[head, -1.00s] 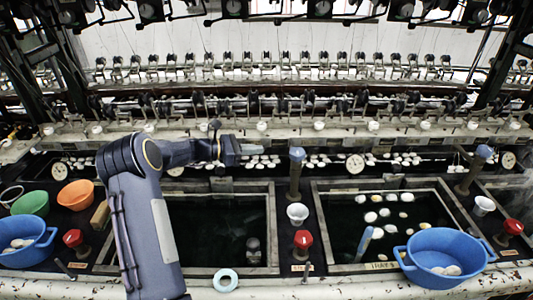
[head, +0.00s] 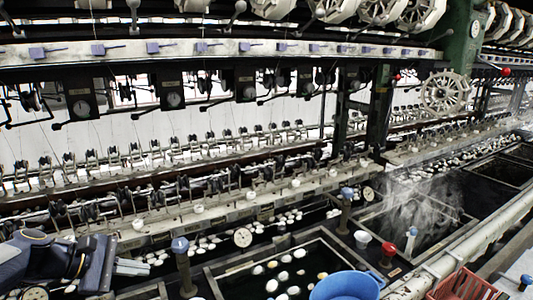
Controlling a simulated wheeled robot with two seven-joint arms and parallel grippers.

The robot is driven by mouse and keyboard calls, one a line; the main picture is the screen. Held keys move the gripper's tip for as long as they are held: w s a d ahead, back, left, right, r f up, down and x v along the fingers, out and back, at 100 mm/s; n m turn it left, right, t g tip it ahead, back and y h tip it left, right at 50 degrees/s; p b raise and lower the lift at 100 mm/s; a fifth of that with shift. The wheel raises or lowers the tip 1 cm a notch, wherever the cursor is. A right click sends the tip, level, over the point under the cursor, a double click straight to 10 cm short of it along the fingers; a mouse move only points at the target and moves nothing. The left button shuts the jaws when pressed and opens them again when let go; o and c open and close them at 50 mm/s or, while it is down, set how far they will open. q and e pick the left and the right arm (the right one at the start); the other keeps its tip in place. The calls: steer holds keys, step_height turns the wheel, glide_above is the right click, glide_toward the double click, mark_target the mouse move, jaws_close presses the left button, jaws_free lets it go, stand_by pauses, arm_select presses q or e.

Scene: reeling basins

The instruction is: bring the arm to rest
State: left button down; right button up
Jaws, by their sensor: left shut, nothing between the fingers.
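My left arm (head: 28,254) comes in low at the left edge of the head view. My left gripper (head: 134,267) is at the lower left, pointing right, with its fingers shut and nothing seen between them. It appears in front of the row of white cocoons on the dark ledge, to the left of a blue-topped post (head: 183,266). I cannot tell how high it is above the basins. My right gripper is out of view.
A basin with floating cocoons (head: 285,256) and a blue tub (head: 346,286) are at the bottom middle. A red crate (head: 464,284) is at the lower right. Steam rises over another basin (head: 418,220). The reeling machine with its spoked wheel (head: 445,92) spans the back.

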arm_select(q)
steer(key=s+d+f+m+y, duration=0.1)
steer(key=s+d+f+m, duration=0.1)
steer(key=s+m, duration=0.2)
steer(key=s+d+f+m+y, duration=0.1)
steer(key=s+m, duration=0.4)
steer(key=s, duration=0.6)
steer(key=s+d+f+m+y, duration=0.2)
steer(key=s+d+m, duration=0.3)
steer(key=s, duration=0.3)
steer(key=shift+s+d+f+g+y, duration=0.2)
steer(key=shift+f+g+y, duration=0.1)
steer(key=shift+y, duration=0.2)
